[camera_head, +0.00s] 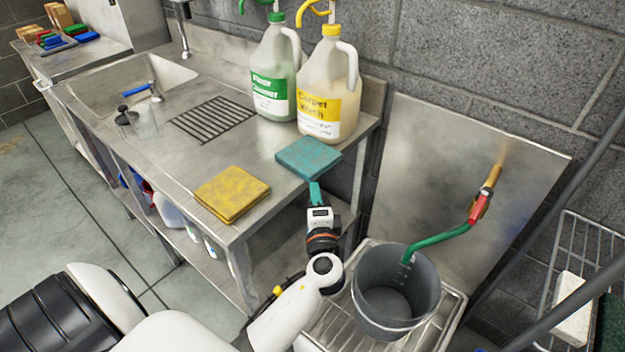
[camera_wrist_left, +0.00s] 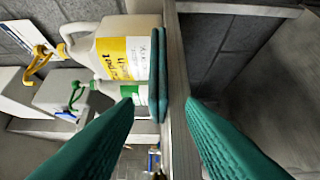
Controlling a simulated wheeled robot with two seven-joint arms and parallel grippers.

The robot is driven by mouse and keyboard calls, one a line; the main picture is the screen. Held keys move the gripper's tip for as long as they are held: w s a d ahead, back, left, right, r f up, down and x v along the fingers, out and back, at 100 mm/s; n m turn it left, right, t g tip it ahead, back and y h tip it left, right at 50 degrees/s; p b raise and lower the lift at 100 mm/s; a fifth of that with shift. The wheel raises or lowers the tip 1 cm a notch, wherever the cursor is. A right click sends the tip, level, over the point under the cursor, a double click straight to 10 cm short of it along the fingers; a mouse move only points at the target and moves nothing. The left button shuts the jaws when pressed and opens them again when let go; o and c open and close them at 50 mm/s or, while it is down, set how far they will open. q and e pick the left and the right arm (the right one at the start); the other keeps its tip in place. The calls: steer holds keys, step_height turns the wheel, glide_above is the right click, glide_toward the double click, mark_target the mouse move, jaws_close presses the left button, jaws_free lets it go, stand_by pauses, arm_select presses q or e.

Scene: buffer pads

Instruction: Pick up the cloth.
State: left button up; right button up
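A folded teal cloth (camera_head: 309,155) lies flat on the metal counter, at the corner near the front right edge. A folded yellow cloth (camera_head: 231,193) lies on the counter to its left. My left gripper (camera_head: 315,190) is just in front of the teal cloth, at the counter's edge. In the left wrist view, the teal cloth (camera_wrist_left: 158,75) shows edge-on ahead, between the two spread teal fingers (camera_wrist_left: 160,108). The fingers are open with nothing held, and appear short of the cloth. My right gripper is not in view.
Two large jugs, green-labelled (camera_head: 272,80) and yellow-labelled (camera_head: 328,90), stand behind the teal cloth. A drain grate (camera_head: 213,119) and sink (camera_head: 130,85) are to the left. A grey bucket (camera_head: 395,290) with a green hose stands below right. The counter between cloths and grate is clear.

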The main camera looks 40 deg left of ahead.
mark_target(313, 177)
arm_select(q)
steer(key=shift+b+x, duration=0.3)
steer(key=shift+x, duration=2.2)
steer(key=shift+c, duration=0.5)
steer(key=shift+d+f, duration=0.1)
jaws_close()
step_height(313, 177, up, 3)
steer(key=shift+f+p, duration=0.1)
steer(key=shift+p, duration=1.15)
steer(key=shift+s+d, duration=0.15)
steer(key=shift+s, duration=0.05)
steer(key=s+d+r+p, duration=0.2)
steer(key=s+d+r, duration=0.3)
steer(key=s+d, duration=0.3)
steer(key=shift+s+d+p, duration=0.35)
steer(key=shift+s+d, duration=0.05)
steer(key=shift+s, duration=0.75)
